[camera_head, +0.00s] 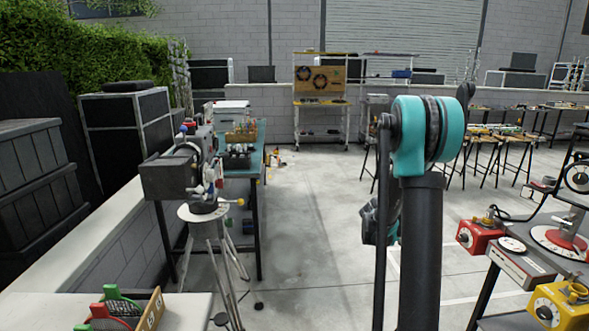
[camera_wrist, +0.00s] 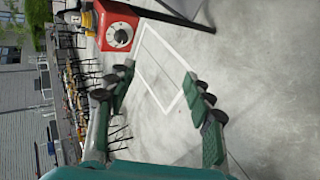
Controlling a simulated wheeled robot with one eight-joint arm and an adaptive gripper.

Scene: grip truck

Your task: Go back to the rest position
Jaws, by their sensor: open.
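My gripper shows in the wrist view (camera_wrist: 163,105), its two green-padded fingers spread wide apart with only bare floor between them. It holds nothing. In the head view my arm stands up at the right of centre, a dark link with a teal joint on top. My gripper is mostly hidden behind that arm in the head view, so its fingers cannot be made out there. The wrist view is turned on its side.
At right stands a bench with a red device (camera_head: 478,238) and a yellow device (camera_head: 560,305). A grey machine on a tripod (camera_head: 172,177) stands left. The concrete floor (camera_head: 310,230) between is clear.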

